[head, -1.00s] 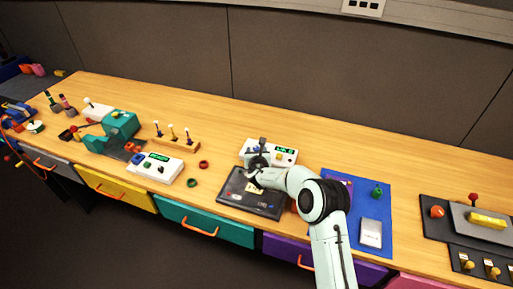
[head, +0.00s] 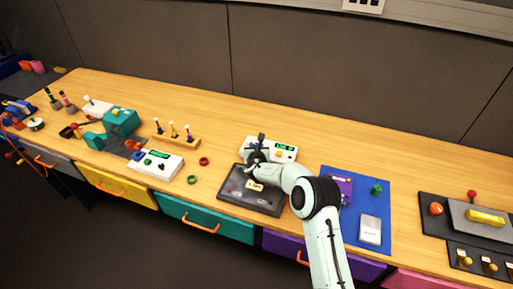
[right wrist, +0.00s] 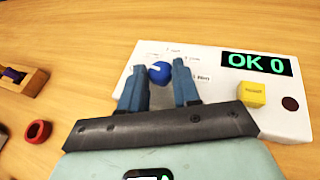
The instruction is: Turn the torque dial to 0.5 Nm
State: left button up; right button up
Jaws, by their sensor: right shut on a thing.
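A white box (head: 291,158) stands on the bench behind a dark tray; it also shows in the right wrist view (right wrist: 222,88). Its blue dial (right wrist: 158,73) has a white pointer mark and small labels around it, too small to read surely. My right gripper (head: 257,152) is over the left part of the box. In the right wrist view my right gripper (right wrist: 158,66) has its two blue-grey fingers on either side of the dial, shut on it. The fingers hide part of the labels. My left gripper is not in view.
The box carries a green-lit display (right wrist: 257,64) reading "OK 0" and a yellow button (right wrist: 252,94). The dark tray (head: 270,207) lies in front. A blue mat (head: 375,208) is at right. Another white box (head: 167,172) and a red ring (head: 204,161) are at left.

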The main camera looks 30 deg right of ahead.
jog(key=shift+w+a+m+h, duration=0.1)
jog(key=shift+a+m+h, duration=0.15)
jog(key=shift+m+h, duration=0.2)
jog(key=shift+w+r+m+g+h, duration=0.1)
jog(key=shift+r+m+g+h, duration=0.05)
jog(key=shift+m+g+h, duration=0.3)
jog(key=m+g+h+p, duration=0.2)
jog(key=p, duration=0.1)
jog(key=w+m+g+h+p, duration=0.1)
jog(key=p, duration=0.1)
jog(key=shift+a+r+m, duration=0.25)
jog(key=shift+m, duration=0.05)
jog(key=shift+f+m+g+h+p, duration=0.2)
jog(key=shift+m+g+h+p, duration=0.1)
jog(key=shift+m+g, duration=0.3)
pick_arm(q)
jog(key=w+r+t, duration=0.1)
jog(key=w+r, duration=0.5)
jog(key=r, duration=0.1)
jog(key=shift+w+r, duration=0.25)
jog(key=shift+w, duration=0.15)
pick_arm(e)
jog(key=shift+s+f+m+g+h, duration=0.1)
jog(key=shift+m+g+h, duration=0.25)
jog(key=shift+g, duration=0.2)
jog(key=o, duration=1)
